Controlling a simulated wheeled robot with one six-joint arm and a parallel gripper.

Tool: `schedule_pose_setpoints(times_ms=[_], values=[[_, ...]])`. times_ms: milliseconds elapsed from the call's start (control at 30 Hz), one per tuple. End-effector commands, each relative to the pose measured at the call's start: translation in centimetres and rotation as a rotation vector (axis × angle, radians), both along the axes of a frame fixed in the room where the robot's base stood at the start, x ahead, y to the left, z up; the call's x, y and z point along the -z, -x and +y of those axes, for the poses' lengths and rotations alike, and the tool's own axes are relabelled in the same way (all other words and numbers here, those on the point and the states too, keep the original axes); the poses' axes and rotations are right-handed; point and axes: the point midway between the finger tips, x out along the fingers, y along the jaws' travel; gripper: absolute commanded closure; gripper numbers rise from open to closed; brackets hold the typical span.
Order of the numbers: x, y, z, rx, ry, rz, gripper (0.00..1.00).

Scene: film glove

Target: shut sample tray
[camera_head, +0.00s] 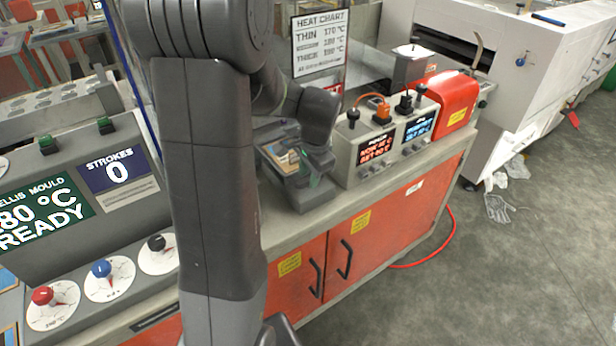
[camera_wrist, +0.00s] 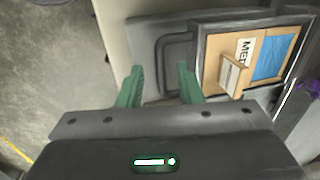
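The sample tray is a dark frame (camera_wrist: 202,62) with a brown inside. My gripper (camera_wrist: 160,69) has two green fingers apart with nothing held. The handle's outer bar appears between the fingertips; whether they touch it I cannot tell. In the head view my arm hides much of the tray, and part of its contents (camera_head: 285,160) shows beside my wrist.
Two control boxes (camera_head: 372,158) with lit displays and a red unit (camera_head: 452,98) stand right of the tray on the bench. Red cabinet doors (camera_head: 355,250) are below. A moulding panel with knobs (camera_head: 102,268) is at left. The floor (camera_head: 520,260) at right is largely clear.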

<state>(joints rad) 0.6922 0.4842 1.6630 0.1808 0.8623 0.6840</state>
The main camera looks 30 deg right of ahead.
Motion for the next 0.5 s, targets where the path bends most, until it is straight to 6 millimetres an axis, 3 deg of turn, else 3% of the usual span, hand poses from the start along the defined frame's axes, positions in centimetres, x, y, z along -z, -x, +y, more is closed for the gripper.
schedule_pose_setpoints(times_ms=[200, 500], values=[[1.7, -0.4, 0.0, -0.001, 0.000, 0.000, 0.67], [1.9, -0.4, 0.0, 0.000, 0.001, -0.001, 0.67]])
